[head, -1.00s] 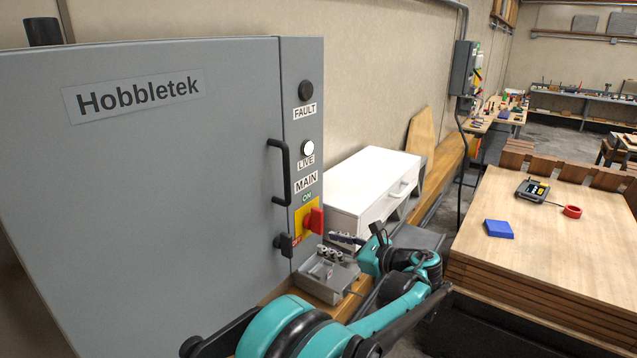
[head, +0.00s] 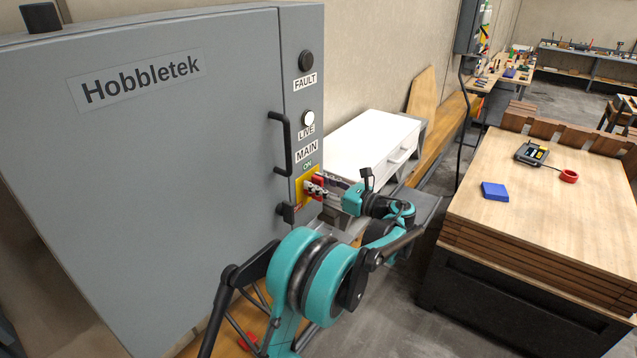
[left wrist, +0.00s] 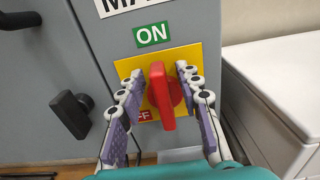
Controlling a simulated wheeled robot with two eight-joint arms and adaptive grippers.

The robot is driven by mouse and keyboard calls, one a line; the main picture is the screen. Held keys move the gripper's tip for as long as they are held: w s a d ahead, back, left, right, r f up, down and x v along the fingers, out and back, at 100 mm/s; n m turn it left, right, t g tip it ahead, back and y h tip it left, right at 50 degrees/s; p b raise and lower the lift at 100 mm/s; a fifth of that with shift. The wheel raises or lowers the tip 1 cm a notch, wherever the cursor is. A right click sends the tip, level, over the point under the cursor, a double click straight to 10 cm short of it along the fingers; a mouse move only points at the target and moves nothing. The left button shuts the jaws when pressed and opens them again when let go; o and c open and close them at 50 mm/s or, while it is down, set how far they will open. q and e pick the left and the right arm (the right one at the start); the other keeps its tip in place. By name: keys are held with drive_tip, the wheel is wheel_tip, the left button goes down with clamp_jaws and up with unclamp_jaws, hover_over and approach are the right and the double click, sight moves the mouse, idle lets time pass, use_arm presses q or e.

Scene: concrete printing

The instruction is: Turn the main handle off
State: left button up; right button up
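The main handle is a red rotary knob (left wrist: 162,95) on a yellow plate, under a green ON label on the grey Hobbletek cabinet (head: 180,190). In the left wrist view the knob's grip stands upright, towards ON, and part of the OFF label shows at lower left. My left gripper (head: 318,188) is at the knob, its fingers (left wrist: 160,100) open on either side of it. Gaps show between the fingers and the knob, so they do not appear to touch it. In the head view the fingers partly hide the knob. My right gripper is not in view.
A black door handle (head: 279,143) and a black latch (head: 286,212) stick out left of the knob. A white drawer unit (head: 365,140) stands close to the right. A wooden table (head: 550,215) holds a blue block (head: 495,191).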

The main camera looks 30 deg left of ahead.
use_arm(q)
drive_tip(key=shift+c, duration=0.2)
clamp_jaws()
